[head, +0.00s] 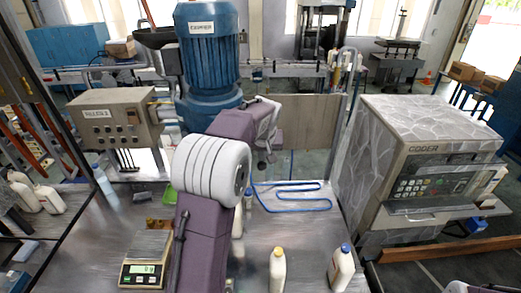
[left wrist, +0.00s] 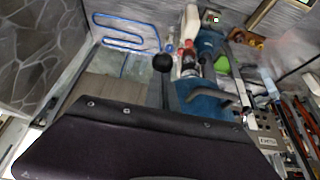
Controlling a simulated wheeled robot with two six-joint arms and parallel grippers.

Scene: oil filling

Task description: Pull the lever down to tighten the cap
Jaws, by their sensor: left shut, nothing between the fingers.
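My left gripper (head: 264,158) is in front of the blue filling machine (head: 208,62), at its lower right, past the end of my purple arm. It is shut and empty. In the left wrist view, a black ball knob on a grey bar (left wrist: 164,63), which looks like the lever, stands just beyond my dark wrist housing. Whether my fingers touch it is hidden. A bottle with a red cap (left wrist: 188,50) stands beyond the knob. In the head view, my arm mostly hides the bottle under the machine.
A yellow-capped bottle (head: 277,270) and a blue-capped bottle (head: 341,268) stand at the front of the metal table. A scale (head: 146,268) is at left. A control box (head: 110,115) is behind it. A blue tube rail (head: 290,206) lies right of my arm. A coder machine (head: 420,160) stands at right.

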